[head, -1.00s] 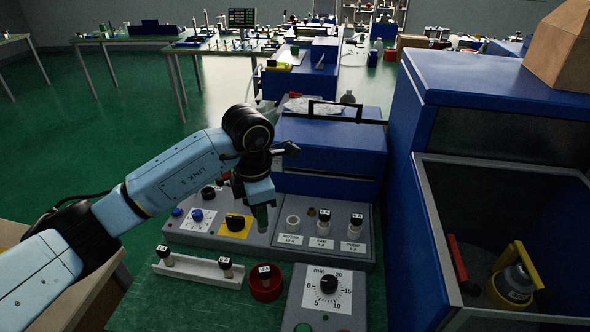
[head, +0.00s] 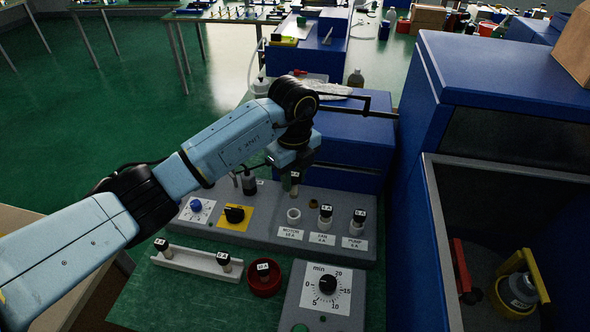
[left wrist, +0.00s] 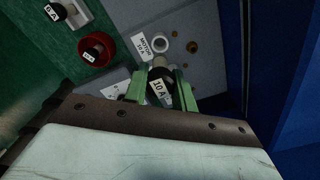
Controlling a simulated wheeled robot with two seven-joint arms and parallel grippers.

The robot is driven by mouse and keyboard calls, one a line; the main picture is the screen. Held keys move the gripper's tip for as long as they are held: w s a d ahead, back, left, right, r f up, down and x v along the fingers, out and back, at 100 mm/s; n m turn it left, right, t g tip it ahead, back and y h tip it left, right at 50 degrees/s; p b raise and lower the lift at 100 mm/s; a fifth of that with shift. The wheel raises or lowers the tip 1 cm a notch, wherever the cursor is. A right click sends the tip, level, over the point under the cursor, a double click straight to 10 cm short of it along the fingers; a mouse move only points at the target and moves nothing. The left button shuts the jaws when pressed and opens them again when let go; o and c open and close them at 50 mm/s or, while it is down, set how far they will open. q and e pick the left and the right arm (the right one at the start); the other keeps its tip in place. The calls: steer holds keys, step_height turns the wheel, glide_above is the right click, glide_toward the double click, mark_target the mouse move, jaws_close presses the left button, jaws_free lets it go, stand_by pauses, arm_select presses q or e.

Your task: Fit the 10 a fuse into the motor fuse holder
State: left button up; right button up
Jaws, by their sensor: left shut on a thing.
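My left gripper (head: 292,183) is shut on a dark-topped fuse (left wrist: 158,90), whose white label reads 10 A in the left wrist view. The fuse's label (head: 296,176) also shows in the head view. The gripper holds it above the motor fuse holder (head: 293,215), an open white ring over the label MOTOR 10 A. In the left wrist view the holder (left wrist: 164,46) lies just beyond the fuse's end, seemingly apart from it. The fan holder (head: 325,224) and pump holder (head: 356,228) have labelled fuses in them. My right gripper is out of view.
A red dish (head: 265,286) with a labelled fuse stands in front of the panel. A white rack (head: 195,262) with two fuses lies left of it. A timer box (head: 310,303) is near the front. A blue cabinet (head: 432,220) borders the right.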

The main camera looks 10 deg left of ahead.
mark_target(293, 193)
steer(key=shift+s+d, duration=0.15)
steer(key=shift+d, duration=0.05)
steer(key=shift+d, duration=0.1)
arm_select(q)
steer(key=shift+r, duration=0.1)
steer(key=shift+f+b, duration=1.6)
steer(key=shift+f, duration=1.35)
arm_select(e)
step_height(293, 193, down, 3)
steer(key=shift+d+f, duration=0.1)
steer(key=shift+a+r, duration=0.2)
arm_select(q)
steer(key=shift+p, duration=0.5)
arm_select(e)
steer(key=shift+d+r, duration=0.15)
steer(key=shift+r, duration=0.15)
arm_select(q)
steer(key=shift+f+b, duration=1.25)
steer(key=shift+f, duration=0.85)
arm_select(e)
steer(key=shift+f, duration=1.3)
